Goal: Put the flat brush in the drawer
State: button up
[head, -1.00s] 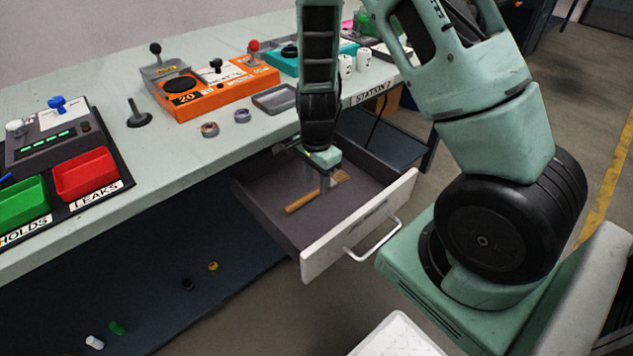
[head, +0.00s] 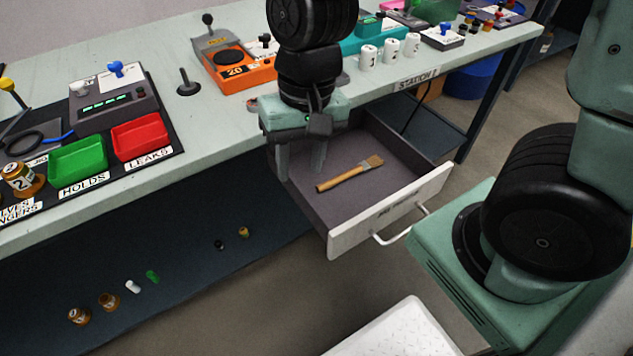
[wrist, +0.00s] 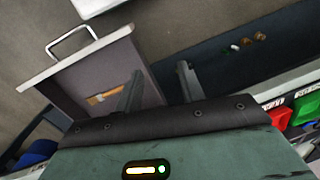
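The flat brush (head: 350,174), with a wooden handle and tan bristles, lies on the floor of the open drawer (head: 391,213) under the bench. It also shows in the wrist view (wrist: 100,97), partly hidden behind a finger. My gripper (head: 299,172) is at the drawer's left side, above and left of the brush and apart from it. In the wrist view my gripper (wrist: 157,88) has its two fingers spread wide with nothing between them.
The bench top (head: 215,128) carries an orange unit (head: 236,77), a green bin (head: 78,160), a red bin (head: 140,137) and white cups. Small bottles and caps lie on the lower shelf (head: 190,270). A white step (head: 395,330) stands on the floor in front.

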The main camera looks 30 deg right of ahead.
jog(key=s+a+r+n+h, duration=0.1)
jog(key=s+a+r+n, duration=0.2)
jog(key=s+n, duration=0.5)
jog(key=shift+s+r+n, duration=0.25)
jog(key=shift+s+n, duration=0.15)
jog(key=shift+n, duration=0.2)
jog(key=shift+r, duration=0.1)
notch_tip(320, 180, up, 15)
jog(key=p, duration=1.5)
jog(key=shift+c, duration=0.3)
